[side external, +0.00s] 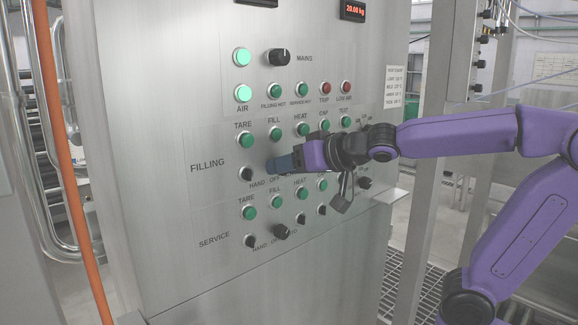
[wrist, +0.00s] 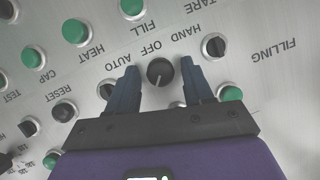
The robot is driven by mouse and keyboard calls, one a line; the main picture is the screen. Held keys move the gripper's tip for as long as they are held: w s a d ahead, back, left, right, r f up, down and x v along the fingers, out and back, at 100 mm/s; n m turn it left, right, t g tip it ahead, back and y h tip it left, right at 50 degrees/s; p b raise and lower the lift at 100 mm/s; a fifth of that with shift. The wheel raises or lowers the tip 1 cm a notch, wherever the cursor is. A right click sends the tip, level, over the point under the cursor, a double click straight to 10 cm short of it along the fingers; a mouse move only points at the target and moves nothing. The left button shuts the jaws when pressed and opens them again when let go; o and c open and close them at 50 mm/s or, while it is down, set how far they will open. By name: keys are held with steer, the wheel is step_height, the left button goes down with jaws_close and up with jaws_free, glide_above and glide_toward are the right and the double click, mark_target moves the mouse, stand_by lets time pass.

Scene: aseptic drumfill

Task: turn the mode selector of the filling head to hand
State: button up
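The mode selector (wrist: 160,72) is a round black knob in the filling row, with HAND, OFF and AUTO printed beside it. The wrist view shows the panel upside down. A thin pale mark shows on the knob, but I cannot tell surely which word it points to. My gripper (wrist: 162,86) is open, with one dark blue finger on each side of the knob and a visible gap at both. In the side view my gripper (side external: 282,163) is at the panel in the filling row and hides the selector.
The steel panel (side external: 200,110) carries several green buttons. A smaller black knob (wrist: 213,46) is close beside one finger. The similar service selector (side external: 282,232) is lower down. An orange pipe (side external: 72,170) stands at the left.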

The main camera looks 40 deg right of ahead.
steer(key=c, duration=0.7)
steer(key=shift+a+f+n+t+h, duration=0.1)
steer(key=shift+a+n+t+h, duration=0.2)
steer(key=shift+n+h, duration=1.65)
steer(key=shift+a+f+n+t+h, duration=0.25)
steer(key=shift+n+h, duration=0.8)
steer(key=shift+n, duration=1.65)
steer(key=shift+a+r+n+t+h, duration=0.1)
steer(key=shift+n+t+h, duration=0.35)
steer(key=shift+n+h, duration=1.5)
steer(key=shift+n+y, duration=0.25)
steer(key=shift+n, duration=0.15)
steer(key=o, duration=1)
